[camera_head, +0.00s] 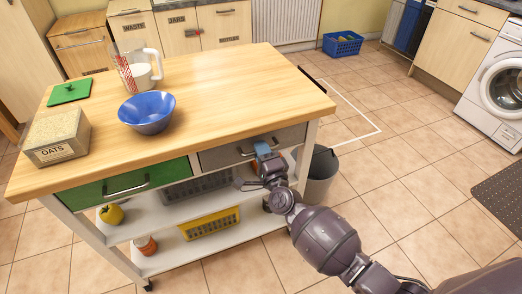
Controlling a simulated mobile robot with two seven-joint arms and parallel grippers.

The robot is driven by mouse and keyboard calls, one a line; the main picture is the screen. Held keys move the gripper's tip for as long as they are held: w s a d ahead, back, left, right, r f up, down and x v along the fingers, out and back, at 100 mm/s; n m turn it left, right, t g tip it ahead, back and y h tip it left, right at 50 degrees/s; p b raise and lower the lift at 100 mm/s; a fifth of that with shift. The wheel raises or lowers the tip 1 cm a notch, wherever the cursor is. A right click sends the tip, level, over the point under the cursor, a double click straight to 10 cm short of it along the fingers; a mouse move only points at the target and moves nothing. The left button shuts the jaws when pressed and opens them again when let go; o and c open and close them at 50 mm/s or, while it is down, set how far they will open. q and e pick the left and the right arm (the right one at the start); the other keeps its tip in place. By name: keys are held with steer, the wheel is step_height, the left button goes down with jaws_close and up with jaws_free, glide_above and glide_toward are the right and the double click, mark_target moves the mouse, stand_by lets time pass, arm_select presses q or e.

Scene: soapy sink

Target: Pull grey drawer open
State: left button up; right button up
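The grey drawer (219,158) is in the right half of the front of a wooden-topped kitchen island. It looks shut, its front about level with the green drawer beside it. Its metal bar handle (246,153) is partly hidden by my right gripper. My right gripper (262,149) is at the right part of this handle, its blue-tipped end against or just in front of the drawer face. I cannot tell whether its fingers are around the bar or open. My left gripper is not in view.
The green drawer (128,184) is to the left. A blue bowl (147,113), a measuring jug (137,68) and an oats box (56,138) stand on the top. Grey and yellow baskets (210,224) sit on shelves below. A grey bin (320,178) stands right of the island.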

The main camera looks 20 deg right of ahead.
jaws_close()
steer(key=s+p, duration=0.3)
steer(key=s, duration=2.2)
steer(key=shift+s+d+p, duration=0.3)
steer(key=shift+d+p, duration=0.1)
steer(key=shift+o, duration=1.9)
jaws_free()
